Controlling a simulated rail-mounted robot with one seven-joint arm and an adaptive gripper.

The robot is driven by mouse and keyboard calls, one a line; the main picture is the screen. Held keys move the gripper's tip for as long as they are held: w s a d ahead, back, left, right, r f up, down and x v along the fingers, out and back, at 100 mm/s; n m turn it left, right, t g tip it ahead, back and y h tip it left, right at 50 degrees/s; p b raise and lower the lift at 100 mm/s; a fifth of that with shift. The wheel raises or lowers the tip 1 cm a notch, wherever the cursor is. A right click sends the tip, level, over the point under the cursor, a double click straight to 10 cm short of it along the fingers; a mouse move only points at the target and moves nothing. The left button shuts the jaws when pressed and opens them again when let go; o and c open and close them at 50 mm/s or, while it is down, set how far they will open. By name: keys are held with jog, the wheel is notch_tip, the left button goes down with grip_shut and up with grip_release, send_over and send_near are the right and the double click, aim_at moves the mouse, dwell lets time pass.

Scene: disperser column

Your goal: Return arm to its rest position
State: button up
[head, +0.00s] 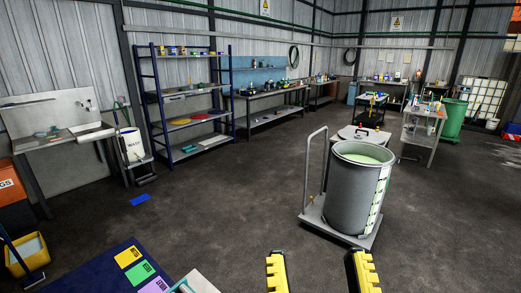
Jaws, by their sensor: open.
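My gripper (318,268) shows at the bottom edge of the head view. Its two yellow-and-black fingers point forward and stand wide apart, with bare dark floor between them and nothing held. The rest of my arm is below the picture and hidden. The grey drum (352,196), with pale green liquid inside, stands upright beyond the right finger and looks clear of the gripper.
The drum stands on a grey trolley (312,212) with an upright handle. A dark blue surface (95,277) with coloured cards is at lower left. A blue shelf rack (190,100) and benches line the back wall. Open floor (225,205) lies ahead.

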notch_tip(320, 180, up, 26)
jog(key=p, duration=2.3)
jog(key=shift+r, duration=0.2)
